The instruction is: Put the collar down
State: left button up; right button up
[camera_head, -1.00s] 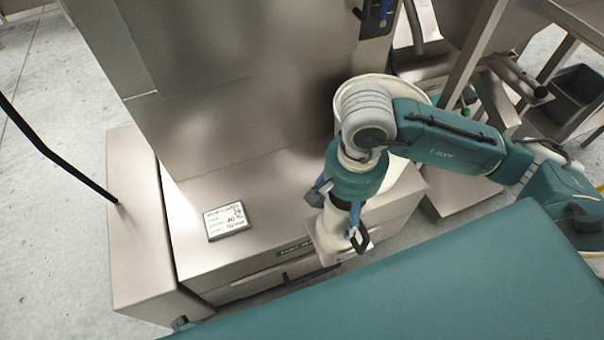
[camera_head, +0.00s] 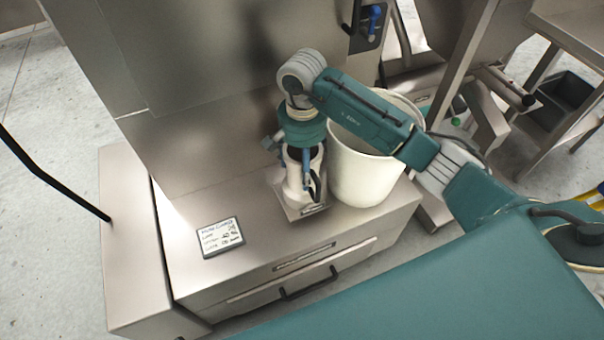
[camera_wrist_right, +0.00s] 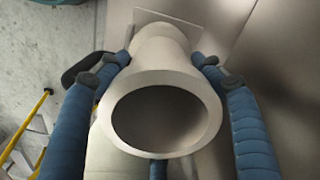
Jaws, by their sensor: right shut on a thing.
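The collar (camera_head: 293,184) is a cream-white tube with a wide open mouth and a flat square plate at its lower end. In the head view it is upright over the steel ledge, just left of the white bucket. My right gripper (camera_head: 297,163) is shut around it from above. In the right wrist view the collar (camera_wrist_right: 165,110) sits between the blue fingers of my right gripper (camera_wrist_right: 163,65), its round mouth facing the camera. Whether its plate touches the ledge I cannot tell. My left gripper is not in view.
The steel ledge (camera_head: 180,215) carries a labelled card (camera_head: 221,238) on its left and a white bucket (camera_head: 362,180) on its right. A steel wall stands behind. The ledge between card and collar is clear. A black drawer handle (camera_head: 308,284) is on its front.

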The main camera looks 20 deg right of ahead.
aim_at(298, 203)
jog(key=shift+f, duration=0.2)
notch_tip(298, 203, down, 3)
jog(key=shift+a+f, duration=0.1)
jog(key=shift+f, duration=0.1)
jog(key=shift+w+f, duration=0.2)
jog(key=shift+w, duration=0.05)
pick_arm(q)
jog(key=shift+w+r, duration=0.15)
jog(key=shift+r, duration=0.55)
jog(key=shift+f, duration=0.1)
pick_arm(e)
jog(key=shift+f, duration=0.1)
jog(key=o, duration=1.7)
jog(key=shift+c, duration=0.2)
jog(key=shift+o, duration=1.4)
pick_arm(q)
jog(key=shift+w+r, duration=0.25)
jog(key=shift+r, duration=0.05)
